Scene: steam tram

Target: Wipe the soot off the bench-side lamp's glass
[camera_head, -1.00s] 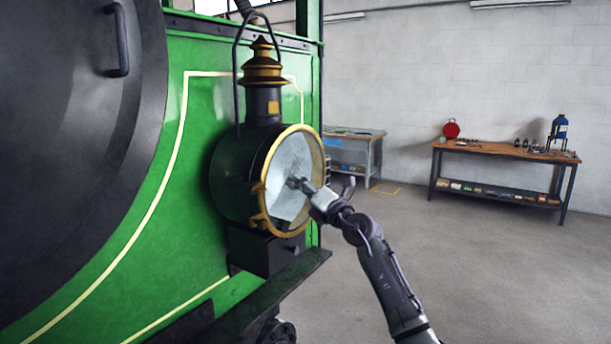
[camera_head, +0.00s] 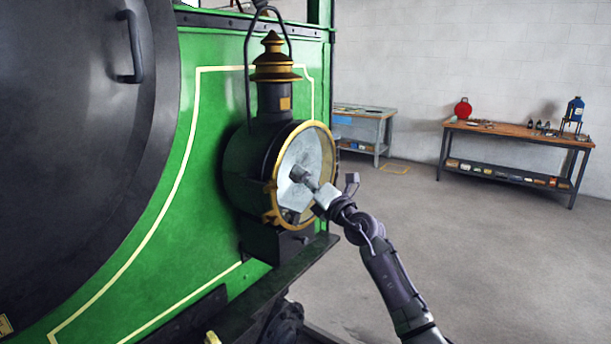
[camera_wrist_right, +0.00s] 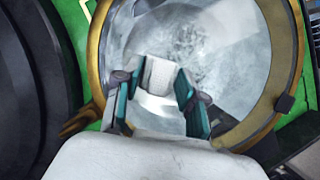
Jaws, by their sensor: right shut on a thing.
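The lamp (camera_head: 262,150) is a black drum with a brass-rimmed front and a tiered brass chimney, mounted on the green tram front. Its round glass (camera_head: 311,158) looks pale grey, with a dark patch low down in the head view. In the wrist view the glass (camera_wrist_right: 225,50) is cloudy, with mottled grey smudges near the upper middle. My right gripper (camera_head: 303,177) is in front of the glass, shut on a pale pad (camera_wrist_right: 158,76), seen between its teal fingers in the wrist view. The pad appears at the glass; contact is hard to tell. My left gripper is not in view.
A dark ledge (camera_head: 290,275) juts out below the lamp. The round black door (camera_head: 75,130) with a handle is at left. The floor between is clear.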

